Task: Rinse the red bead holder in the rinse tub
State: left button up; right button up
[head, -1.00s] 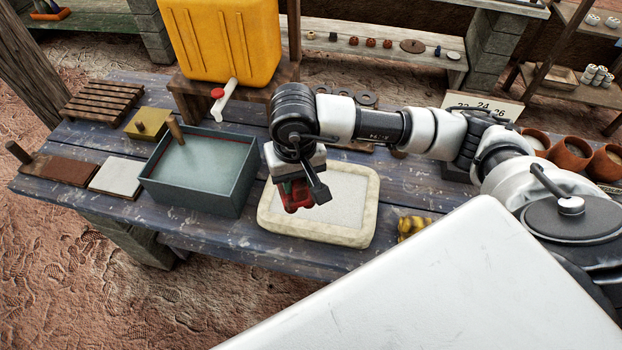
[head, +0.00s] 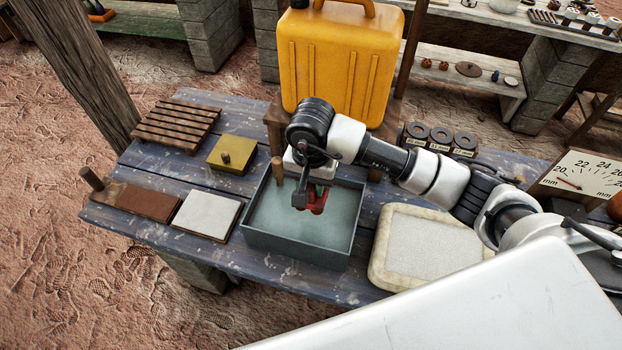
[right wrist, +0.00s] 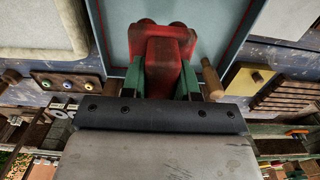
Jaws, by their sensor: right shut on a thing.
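My right gripper (head: 309,198) is shut on the red bead holder (head: 317,200) and holds it over the rinse tub (head: 296,251). The tub is a dark grey-blue rectangular box with pale water in it. In the right wrist view the red holder (right wrist: 163,50) sits between the green fingers (right wrist: 160,80), with the tub's water behind it. I cannot tell whether the holder touches the water. A wooden handle (head: 277,170) stands at the tub's back left edge. My left gripper is not in view.
A cream-rimmed tray (head: 380,270) lies right of the tub. A white pad (head: 207,214), brown slab (head: 150,203), yellow block (head: 232,154) and slatted rack (head: 176,126) lie to the left. A yellow canister (head: 335,70) stands behind the tub.

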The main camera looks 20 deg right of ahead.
jog(key=shift+s+d+f, duration=0.1)
jog(key=shift+f, duration=0.55)
notch_tip(320, 180, down, 4)
jog(key=b, duration=0.2)
jog(key=shift+r+b, duration=0.15)
jog(key=shift+b, duration=0.25)
notch_tip(320, 180, down, 8)
jog(key=b, duration=0.8)
jog(key=shift+r, duration=0.25)
jog(key=shift+f, duration=0.2)
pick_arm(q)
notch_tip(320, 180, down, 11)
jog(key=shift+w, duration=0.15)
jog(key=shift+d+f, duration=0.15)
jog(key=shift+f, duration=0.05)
pick_arm(e)
jog(key=shift+r, duration=0.35)
pick_arm(q)
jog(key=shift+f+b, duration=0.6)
jog(key=shift+b, duration=0.25)
pick_arm(e)
jog(key=shift+f, duration=0.3)
